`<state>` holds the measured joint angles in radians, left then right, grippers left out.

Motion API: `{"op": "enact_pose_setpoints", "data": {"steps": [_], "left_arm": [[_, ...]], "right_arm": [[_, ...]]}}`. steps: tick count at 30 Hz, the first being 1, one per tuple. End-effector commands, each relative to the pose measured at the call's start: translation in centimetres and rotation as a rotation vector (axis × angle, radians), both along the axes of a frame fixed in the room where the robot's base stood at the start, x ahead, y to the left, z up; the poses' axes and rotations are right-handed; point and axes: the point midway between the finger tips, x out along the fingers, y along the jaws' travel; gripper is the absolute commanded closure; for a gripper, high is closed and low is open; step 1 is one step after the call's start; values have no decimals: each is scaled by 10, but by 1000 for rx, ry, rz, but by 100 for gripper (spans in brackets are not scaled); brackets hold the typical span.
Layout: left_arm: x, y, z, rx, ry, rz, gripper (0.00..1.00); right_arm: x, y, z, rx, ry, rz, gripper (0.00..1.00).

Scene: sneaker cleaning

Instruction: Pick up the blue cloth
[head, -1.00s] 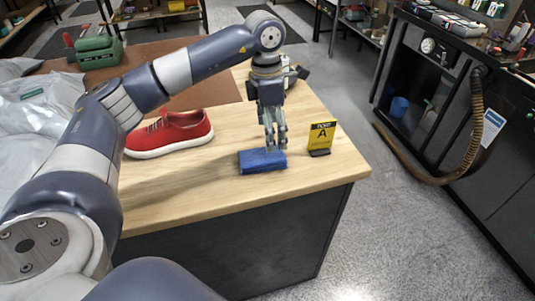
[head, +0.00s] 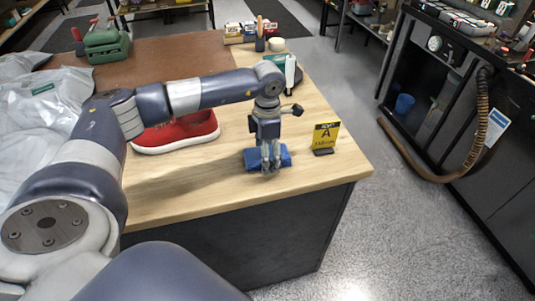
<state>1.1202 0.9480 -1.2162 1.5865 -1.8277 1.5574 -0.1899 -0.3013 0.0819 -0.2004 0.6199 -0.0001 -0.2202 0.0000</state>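The blue cloth (head: 285,157) is a small folded block. It lies on the wooden tabletop (head: 225,197) near the table's front right corner. My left gripper (head: 270,167) points down at the middle of the cloth, and its fingers overlap the cloth in the picture and hide part of it. The fingertips are small and close together. I cannot tell whether they are open or closed on the cloth. My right gripper is not in view.
A red sneaker (head: 180,133) is to the left, partly behind my arm. Plastic bags (head: 40,100) lie at the far left. Bottles and small items (head: 262,35) stand at the back.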

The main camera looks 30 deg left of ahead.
Motion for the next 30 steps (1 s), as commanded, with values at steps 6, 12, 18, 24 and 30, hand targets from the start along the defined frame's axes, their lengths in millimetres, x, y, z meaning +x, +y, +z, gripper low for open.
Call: {"op": "enact_pose_setpoints", "data": {"steps": [6,12,18,24,30], "left_arm": [[0,0,-2,0,-1,0,20],[0,0,-1,-1,-1,0,63],[0,0,-1,-1,-1,0,67],[1,0,0,-1,-2,0,67],[2,-1,14,-2,-6,0,67]], "right_arm": [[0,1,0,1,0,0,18],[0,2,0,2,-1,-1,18],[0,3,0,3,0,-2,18],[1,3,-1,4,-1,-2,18],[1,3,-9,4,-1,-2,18]]}}
